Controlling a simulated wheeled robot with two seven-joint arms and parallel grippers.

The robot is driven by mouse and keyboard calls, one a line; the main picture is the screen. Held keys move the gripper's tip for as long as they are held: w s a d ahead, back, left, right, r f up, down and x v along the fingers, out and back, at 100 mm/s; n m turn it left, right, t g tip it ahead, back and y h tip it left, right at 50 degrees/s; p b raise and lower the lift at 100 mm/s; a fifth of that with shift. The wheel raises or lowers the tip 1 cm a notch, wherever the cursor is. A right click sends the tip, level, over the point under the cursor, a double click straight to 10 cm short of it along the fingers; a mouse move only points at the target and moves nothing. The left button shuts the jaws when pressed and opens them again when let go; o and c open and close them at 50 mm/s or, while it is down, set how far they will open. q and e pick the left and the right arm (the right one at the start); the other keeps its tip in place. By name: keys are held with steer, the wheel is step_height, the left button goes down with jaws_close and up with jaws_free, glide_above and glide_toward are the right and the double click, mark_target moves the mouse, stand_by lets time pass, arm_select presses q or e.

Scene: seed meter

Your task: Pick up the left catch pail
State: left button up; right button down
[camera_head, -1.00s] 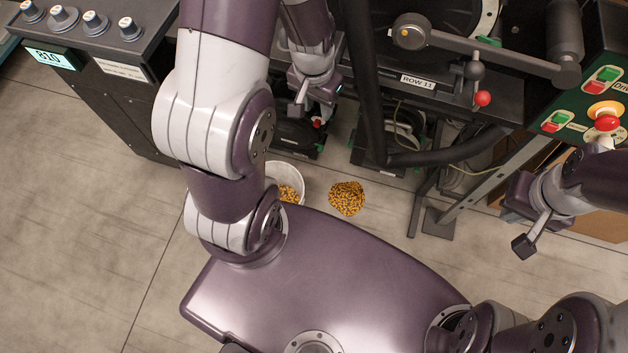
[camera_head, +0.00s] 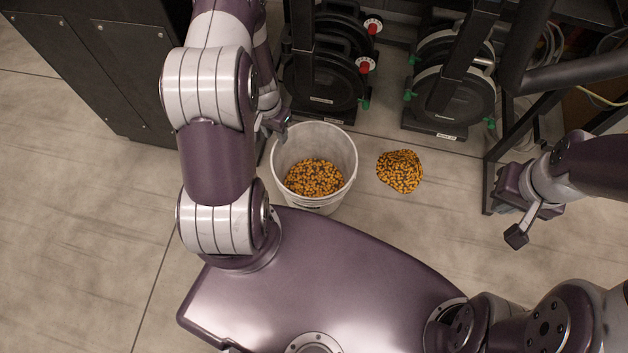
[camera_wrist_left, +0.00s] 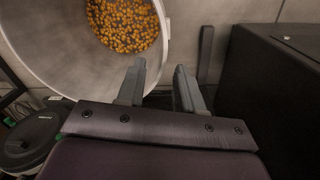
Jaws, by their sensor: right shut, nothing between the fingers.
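The catch pail (camera_head: 338,150) is a white bucket partly filled with orange and dark seeds, standing on the floor beside my base. It also fills the upper left of the left wrist view (camera_wrist_left: 62,52). My left gripper (camera_head: 280,130) is at the pail's upper left rim, partly hidden by its own arm. In the left wrist view (camera_wrist_left: 163,82) its fingers are apart and empty, one over the pail's side and one outside it. Whether they touch the rim I cannot tell. My right gripper (camera_head: 516,236) is shut and empty, off to the right.
A seed pile (camera_head: 400,171) lies on the floor right of the pail. Black weight-like discs (camera_head: 325,80) stand behind it, with more discs (camera_head: 452,95) to the right. A dark cabinet (camera_head: 110,75) stands at the left. The floor at lower left is clear.

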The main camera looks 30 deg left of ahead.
arm_select(q)
steer(key=f+b, duration=0.2)
steer(key=f, duration=0.1)
steer(key=f+b, duration=0.2)
steer(key=f, duration=0.1)
steer(key=shift+w+d, duration=0.15)
steer(key=shift+w, duration=0.05)
steer(key=shift+r, duration=0.2)
jaws_close()
stand_by(0.9)
